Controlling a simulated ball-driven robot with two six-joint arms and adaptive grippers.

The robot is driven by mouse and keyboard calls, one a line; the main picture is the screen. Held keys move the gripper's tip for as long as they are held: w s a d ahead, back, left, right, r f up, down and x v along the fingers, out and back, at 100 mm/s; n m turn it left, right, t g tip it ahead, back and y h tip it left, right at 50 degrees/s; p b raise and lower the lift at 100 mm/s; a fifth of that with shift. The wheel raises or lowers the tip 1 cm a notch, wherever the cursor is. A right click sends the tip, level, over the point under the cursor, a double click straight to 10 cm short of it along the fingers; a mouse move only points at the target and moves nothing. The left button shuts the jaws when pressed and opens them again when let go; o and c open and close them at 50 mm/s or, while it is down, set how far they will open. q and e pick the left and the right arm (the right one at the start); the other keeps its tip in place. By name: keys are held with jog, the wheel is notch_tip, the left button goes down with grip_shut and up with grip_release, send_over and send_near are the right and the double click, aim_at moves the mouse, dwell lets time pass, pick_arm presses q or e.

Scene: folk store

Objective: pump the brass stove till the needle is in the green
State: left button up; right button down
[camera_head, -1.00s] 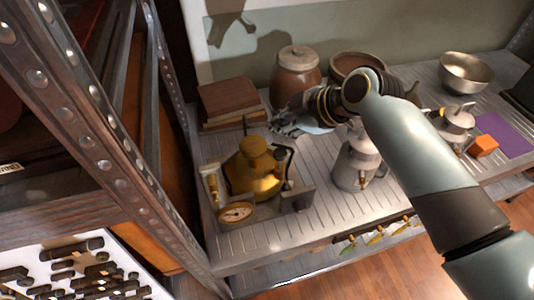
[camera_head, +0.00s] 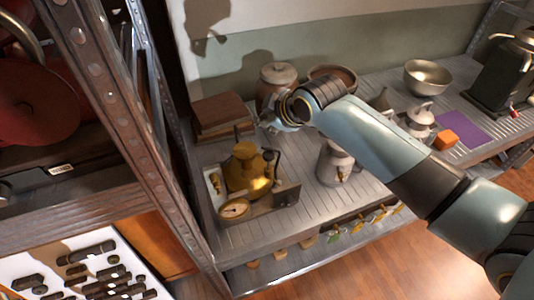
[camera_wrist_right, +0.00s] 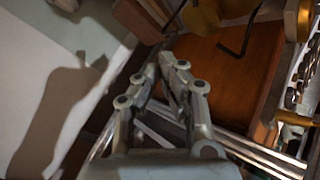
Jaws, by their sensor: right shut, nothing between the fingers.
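The brass stove (camera_head: 250,172) stands at the left end of the ribbed metal shelf. A round brass-rimmed gauge (camera_head: 234,208) lies at its front left; its needle and colours are too small to read. A dark bent rod rises at the stove's right side. My right gripper (camera_head: 268,124) is above and behind the stove, in front of the brown jar, apart from the stove. In the right wrist view the gripper's fingers (camera_wrist_right: 170,75) are together and empty, with a brass part (camera_wrist_right: 203,16) at the top edge. My left gripper is out of view.
A grey metal can (camera_head: 334,164) stands to the right, under my right arm. A perforated metal upright (camera_head: 130,120) borders the shelf at left.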

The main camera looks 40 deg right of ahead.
aim_at(266, 156)
notch_tip(266, 156, down, 7)
jog(key=b, duration=0.4)
jog(key=shift+r, duration=0.2)
jog(key=shift+f+b, duration=0.75)
jog(key=shift+f, duration=0.15)
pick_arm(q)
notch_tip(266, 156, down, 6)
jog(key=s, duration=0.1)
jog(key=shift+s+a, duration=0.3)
pick_arm(e)
jog(key=shift+f, duration=0.2)
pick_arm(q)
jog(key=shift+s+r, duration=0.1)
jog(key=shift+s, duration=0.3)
pick_arm(e)
jog(key=shift+f, duration=0.4)
